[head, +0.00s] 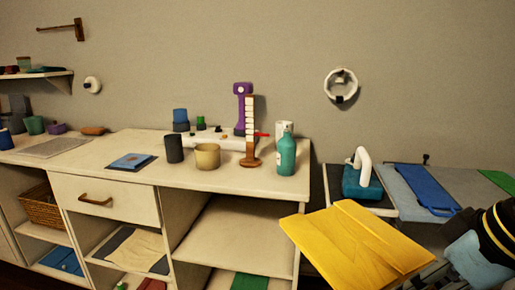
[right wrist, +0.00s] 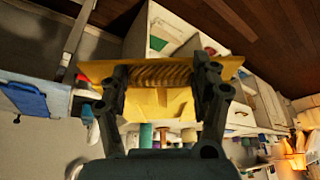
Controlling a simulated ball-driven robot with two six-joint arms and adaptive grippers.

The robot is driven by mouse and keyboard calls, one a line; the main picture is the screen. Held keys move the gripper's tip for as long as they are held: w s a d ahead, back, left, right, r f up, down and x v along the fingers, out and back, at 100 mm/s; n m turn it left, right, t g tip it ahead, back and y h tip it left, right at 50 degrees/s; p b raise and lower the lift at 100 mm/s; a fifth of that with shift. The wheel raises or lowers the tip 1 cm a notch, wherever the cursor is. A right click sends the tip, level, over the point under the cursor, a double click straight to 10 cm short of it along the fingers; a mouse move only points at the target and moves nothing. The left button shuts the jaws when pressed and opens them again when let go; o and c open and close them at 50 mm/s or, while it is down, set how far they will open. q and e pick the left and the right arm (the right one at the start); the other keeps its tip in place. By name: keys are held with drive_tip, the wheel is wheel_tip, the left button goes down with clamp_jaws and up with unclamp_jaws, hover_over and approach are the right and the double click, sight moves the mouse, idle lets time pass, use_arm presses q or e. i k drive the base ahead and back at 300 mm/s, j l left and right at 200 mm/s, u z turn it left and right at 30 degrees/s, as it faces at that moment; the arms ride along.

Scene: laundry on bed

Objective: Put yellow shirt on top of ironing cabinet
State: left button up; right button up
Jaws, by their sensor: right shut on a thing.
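The folded yellow shirt (head: 355,245) is in the air at the lower right of the head view, in front of the cabinet's right end and the ironing board. My right gripper is shut on it; in the right wrist view the fingers (right wrist: 163,85) are on either side of the shirt (right wrist: 150,106). In the head view its fingertips are mostly hidden. The cream cabinet (head: 235,181) has a drawer and open shelves, and its top has bare room along the front. My left gripper is not in view.
On the cabinet top stand a teal bottle (head: 286,154), a tan cup (head: 207,156), a dark cup (head: 174,149), a purple-and-white device (head: 243,105) and a folded blue cloth (head: 131,161). At right, a teal iron (head: 361,182) and blue cloth (head: 427,190) lie on a separate surface.

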sight(112, 146)
drive_tip(key=i+j+u, duration=0.9)
drive_tip(key=i+j, duration=0.2)
drive_tip(key=i, duration=0.1)
